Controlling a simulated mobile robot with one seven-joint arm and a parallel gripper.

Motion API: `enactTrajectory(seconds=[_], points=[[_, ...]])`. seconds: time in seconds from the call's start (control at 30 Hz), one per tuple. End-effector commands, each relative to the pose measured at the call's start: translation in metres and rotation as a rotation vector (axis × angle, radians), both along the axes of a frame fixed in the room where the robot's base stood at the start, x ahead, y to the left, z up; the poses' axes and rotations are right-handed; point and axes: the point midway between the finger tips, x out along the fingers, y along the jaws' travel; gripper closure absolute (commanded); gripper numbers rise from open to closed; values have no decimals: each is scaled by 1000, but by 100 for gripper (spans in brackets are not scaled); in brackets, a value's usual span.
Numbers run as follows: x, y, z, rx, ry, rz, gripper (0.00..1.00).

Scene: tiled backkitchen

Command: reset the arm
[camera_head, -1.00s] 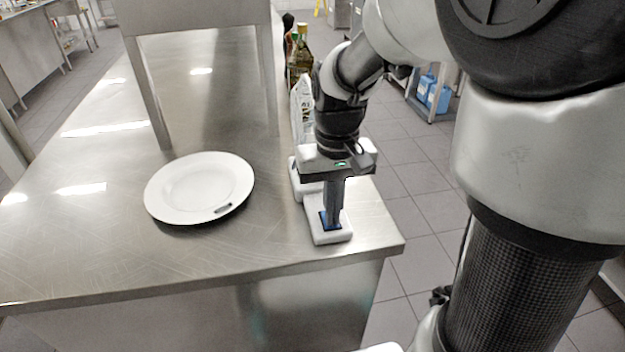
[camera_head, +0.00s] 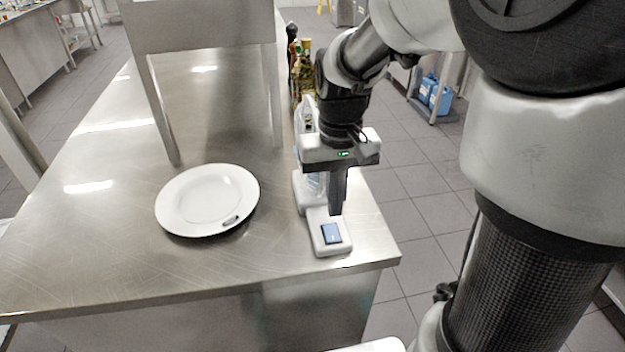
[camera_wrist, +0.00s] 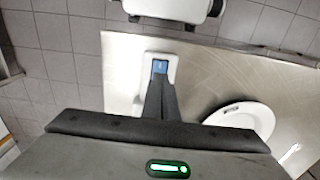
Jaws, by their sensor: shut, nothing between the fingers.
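My gripper (camera_head: 337,212) is shut and empty in the head view, pointing down just above and behind a white device with a blue pad. The device (camera_head: 318,247) stands near the right front corner of the steel table. Its blue pad (camera_head: 331,233) is uncovered in the head view. In the wrist view my gripper (camera_wrist: 160,84) reaches up toward the blue pad (camera_wrist: 160,67), and the fingers partly cover the device (camera_wrist: 145,68). I cannot tell the exact gap between fingertips and device.
Bottles (camera_head: 302,70) stand behind my gripper. A steel shelf (camera_head: 200,40) rises at the back. Floor is open right of the table.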

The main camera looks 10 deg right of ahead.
Motion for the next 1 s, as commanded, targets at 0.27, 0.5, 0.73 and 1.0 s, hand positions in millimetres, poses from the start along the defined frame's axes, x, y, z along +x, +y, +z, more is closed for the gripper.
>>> enactTrajectory(seconds=[0.27,0.5,0.73,1.0], points=[[0,0,-1,0,0,0,100],[-17,0,55,-1,-83,0,100],[-70,0,161,-1,-300,0,100],[-113,0,213,0,-470,0,100]])
